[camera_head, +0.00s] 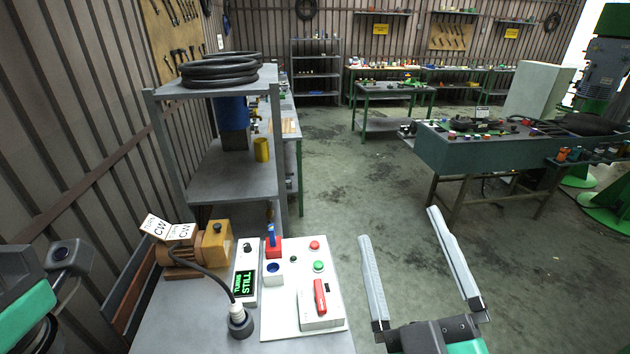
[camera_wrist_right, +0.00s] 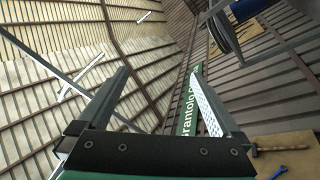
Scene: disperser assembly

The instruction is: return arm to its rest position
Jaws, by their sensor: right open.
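My right gripper (camera_head: 398,225) is open and empty. Its two long pale fingers stand apart over the floor, to the right of the workbench (camera_head: 190,335), touching nothing. In the right wrist view, the open fingers (camera_wrist_right: 165,85) have only distant walls and roof between and beyond them. Part of my left arm (camera_head: 28,312), green and dark grey, shows at the lower left edge, left of the bench. The fingers of my left gripper are outside the frame.
The bench holds a motor (camera_head: 190,255), a display reading STILL (camera_head: 244,284), and a white control panel (camera_head: 305,335) with a red switch (camera_head: 320,297) and buttons. A grey shelf (camera_head: 235,185) stands behind. A green machine table (camera_head: 470,155) is further right; open floor lies between.

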